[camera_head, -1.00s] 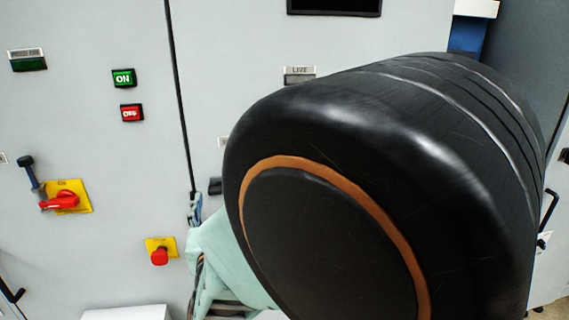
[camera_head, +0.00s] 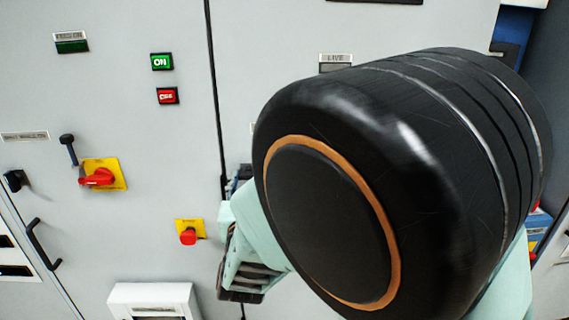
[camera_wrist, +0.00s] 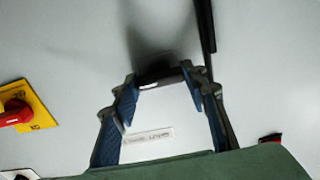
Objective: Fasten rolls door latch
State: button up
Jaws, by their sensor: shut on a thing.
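A small black latch (camera_wrist: 160,75) sits on the pale grey panel in the wrist view, between my fingertips. My gripper (camera_wrist: 161,80) is shut on it, with one blue-padded finger on each side. A dark door seam (camera_wrist: 207,40) runs close to the right finger. In the head view my gripper (camera_head: 238,180) shows only in part, at the seam (camera_head: 214,100), and my own arm hides the latch there.
A white label (camera_wrist: 148,136) lies below the latch. Left of the seam are a green ON button (camera_head: 162,62), a red button (camera_head: 167,96), a red rotary switch (camera_head: 99,177) on yellow, and a red knob (camera_head: 188,236). A white box (camera_head: 154,300) juts out below.

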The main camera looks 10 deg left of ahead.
jog(key=shift+n, duration=0.4)
jog(key=shift+n+p, duration=3.55)
jog(key=shift+n, duration=5.15)
jog(key=o, duration=1.2)
jog(key=shift+c, duration=0.2)
jog(key=shift+s, duration=0.1)
